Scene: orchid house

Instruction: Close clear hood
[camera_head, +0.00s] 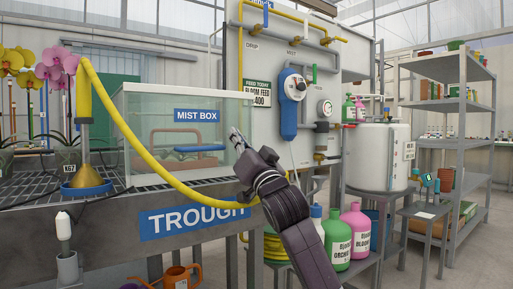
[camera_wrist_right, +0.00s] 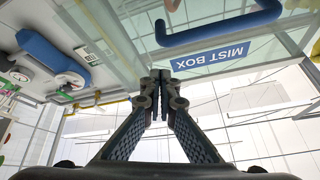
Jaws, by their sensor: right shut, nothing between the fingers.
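The mist box with its clear hood (camera_head: 140,108) stands on the trough bench, left of centre in the head view. Its blue label (camera_head: 198,115) also shows upside down in the right wrist view (camera_wrist_right: 210,56). A reddish-brown frame with a blue bar (camera_head: 199,148) shows at or through the clear panels. I cannot tell whether the hood is open or shut. My right gripper (camera_head: 237,136) is shut and empty at the box's right end; its fingertips meet in the right wrist view (camera_wrist_right: 160,76). Contact with the panel is unclear. My left gripper is not in view.
A yellow hose (camera_head: 145,157) hangs across the box's front from a funnel in a blue dish (camera_head: 87,187). The pipe panel (camera_head: 260,120) stands behind my right gripper. Bottles (camera_head: 337,240) stand low to the right. Orchids (camera_head: 50,67) fill the far left.

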